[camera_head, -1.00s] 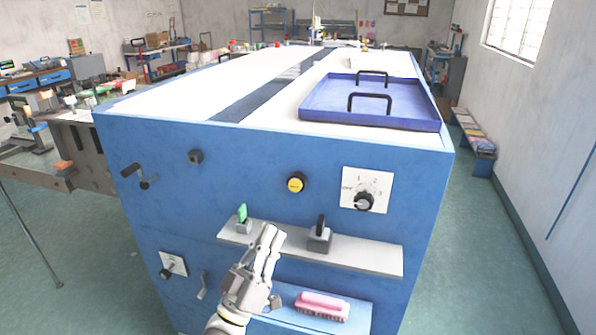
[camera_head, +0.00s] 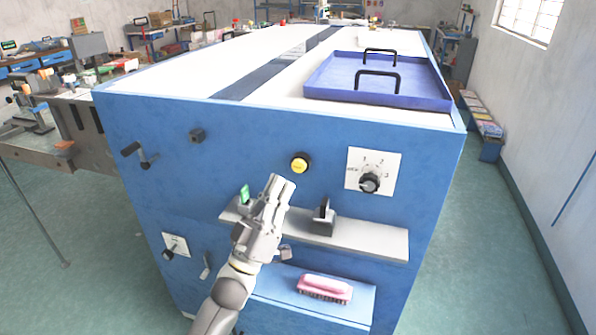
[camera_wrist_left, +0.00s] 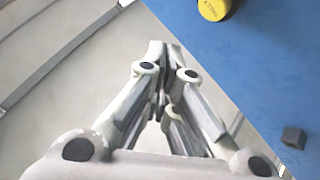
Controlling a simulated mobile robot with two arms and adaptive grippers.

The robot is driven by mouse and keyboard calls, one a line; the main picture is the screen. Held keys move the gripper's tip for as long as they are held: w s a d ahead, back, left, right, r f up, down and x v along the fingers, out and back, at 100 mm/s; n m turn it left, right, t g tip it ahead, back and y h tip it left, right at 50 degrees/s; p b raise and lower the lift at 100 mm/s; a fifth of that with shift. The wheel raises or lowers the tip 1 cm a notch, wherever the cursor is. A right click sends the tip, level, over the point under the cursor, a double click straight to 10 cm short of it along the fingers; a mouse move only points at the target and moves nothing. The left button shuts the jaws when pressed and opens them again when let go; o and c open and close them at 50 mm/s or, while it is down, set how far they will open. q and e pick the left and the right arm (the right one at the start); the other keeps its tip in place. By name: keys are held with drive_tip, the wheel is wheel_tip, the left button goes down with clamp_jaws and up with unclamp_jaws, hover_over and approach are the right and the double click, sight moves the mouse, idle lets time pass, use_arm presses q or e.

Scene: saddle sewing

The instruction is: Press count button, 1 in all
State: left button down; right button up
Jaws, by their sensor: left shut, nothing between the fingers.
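My left gripper (camera_head: 281,184) is shut and empty. In the head view its fingertips appear just below and left of the button, apart from it. In the left wrist view the closed fingers (camera_wrist_left: 163,50) point up the picture, with the button beyond them to the right. My right gripper is not in view.
A grey shelf (camera_head: 370,240) below the button holds a green-handled part (camera_head: 244,193) and a black-handled block (camera_head: 323,216). A rotary dial (camera_head: 369,183) is right of the button. A pink brush (camera_head: 325,288) lies on a lower shelf. A dark knob (camera_head: 197,135) sticks out left.

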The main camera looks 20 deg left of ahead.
sight(299, 165)
use_arm(q)
drive_tip(key=shift+w+d+b, duration=0.1)
drive_tip(key=shift+w+b, duration=0.8)
drive_tip(key=shift+w, duration=1.7)
drive_tip(key=shift+w, duration=0.1)
drive_tip(key=shift+w, duration=0.3)
drive_tip(key=shift+w+b, duration=0.55)
drive_tip(key=shift+s, duration=0.1)
drive_tip(key=shift+s+p, duration=0.5)
drive_tip(key=shift+s, duration=0.4)
